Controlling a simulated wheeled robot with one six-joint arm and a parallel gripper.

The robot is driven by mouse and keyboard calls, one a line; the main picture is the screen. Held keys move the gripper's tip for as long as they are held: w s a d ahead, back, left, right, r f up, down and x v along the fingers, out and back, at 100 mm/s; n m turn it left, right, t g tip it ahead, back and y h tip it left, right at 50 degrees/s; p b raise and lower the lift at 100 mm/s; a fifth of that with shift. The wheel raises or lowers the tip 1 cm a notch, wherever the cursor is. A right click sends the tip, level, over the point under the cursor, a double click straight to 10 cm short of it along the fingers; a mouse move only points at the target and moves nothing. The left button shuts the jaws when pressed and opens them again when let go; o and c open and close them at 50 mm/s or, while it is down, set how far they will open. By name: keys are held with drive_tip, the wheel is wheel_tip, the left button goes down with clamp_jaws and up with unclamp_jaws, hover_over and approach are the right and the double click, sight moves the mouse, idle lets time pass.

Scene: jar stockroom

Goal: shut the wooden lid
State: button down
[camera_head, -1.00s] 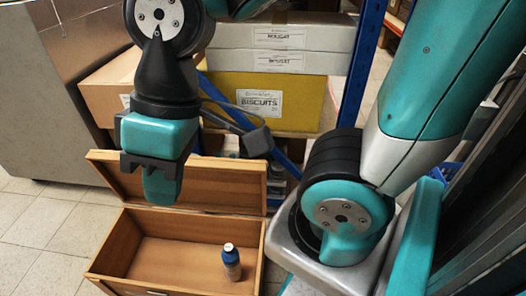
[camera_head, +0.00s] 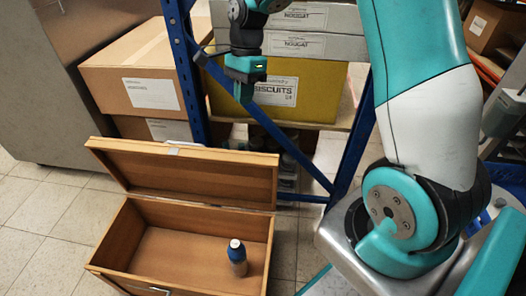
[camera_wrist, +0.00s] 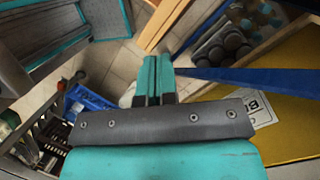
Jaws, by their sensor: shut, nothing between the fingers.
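The wooden lid (camera_head: 200,178) stands open at the back of the wooden box (camera_head: 112,240), tilted backward. A small metal catch sits on its upper edge. My gripper (camera_head: 245,95) is above and behind the lid, in front of the yellow biscuits carton, apart from the lid. In the wrist view its teal fingers (camera_wrist: 154,78) are together with nothing between them. A light wooden strip (camera_wrist: 160,24) lies beyond the fingertips; I cannot tell whether it is the lid's edge.
A blue-framed shelf (camera_head: 184,60) stands behind the box, holding a yellow biscuits carton (camera_head: 318,92) and white nougat boxes (camera_head: 300,45). A blue diagonal brace crosses behind the lid. Cardboard boxes (camera_head: 140,75) stand at left. Tiled floor (camera_head: 40,220) is free left of the box.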

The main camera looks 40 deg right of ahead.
drive_tip(key=w+d+f+m, duration=0.3)
drive_tip(key=d+f+m, duration=0.5)
drive_tip(key=d+m, duration=0.1)
drive_tip(key=s+a+f+b, duration=0.2)
drive_tip(key=f, duration=0.3)
drive_tip(key=s+a+f+b, duration=0.3)
drive_tip(key=f, duration=0.2)
drive_tip(key=shift+f+g, duration=0.2)
drive_tip(key=shift+g, duration=0.2)
drive_tip(key=shift+a, duration=0.1)
